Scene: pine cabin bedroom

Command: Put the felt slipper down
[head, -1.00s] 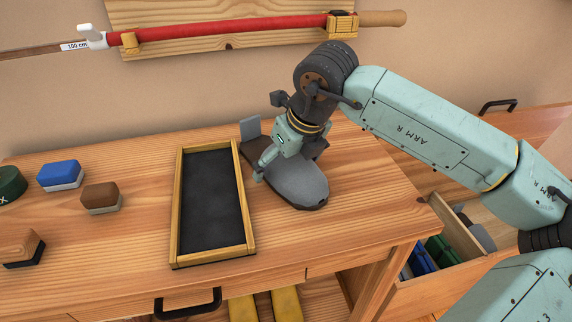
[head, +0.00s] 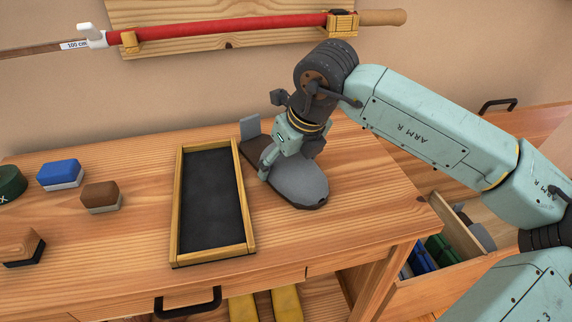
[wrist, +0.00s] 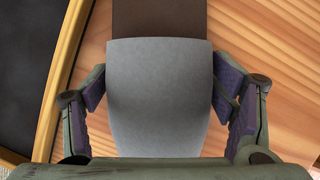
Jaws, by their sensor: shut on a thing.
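The felt slipper (head: 302,182) has a grey upper and a brown inner sole. It rests flat, or nearly so, on the wooden desk, right of the black tray. My gripper (head: 292,160) reaches down over it from above and is shut on it. In the wrist view the slipper's grey part (wrist: 160,95) lies between my two finger pads, one along each side, with the brown part beyond. My wrist and fingers hide part of the slipper in the head view. I cannot tell whether a small gap lies under its sole.
A wood-framed black tray (head: 248,249) lies just left of the slipper. Further left are a blue-topped block (head: 59,173), a brown block (head: 101,196) and a wooden-topped block (head: 22,247). An open drawer (head: 447,228) is at lower right. Bare desk lies in front of the slipper.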

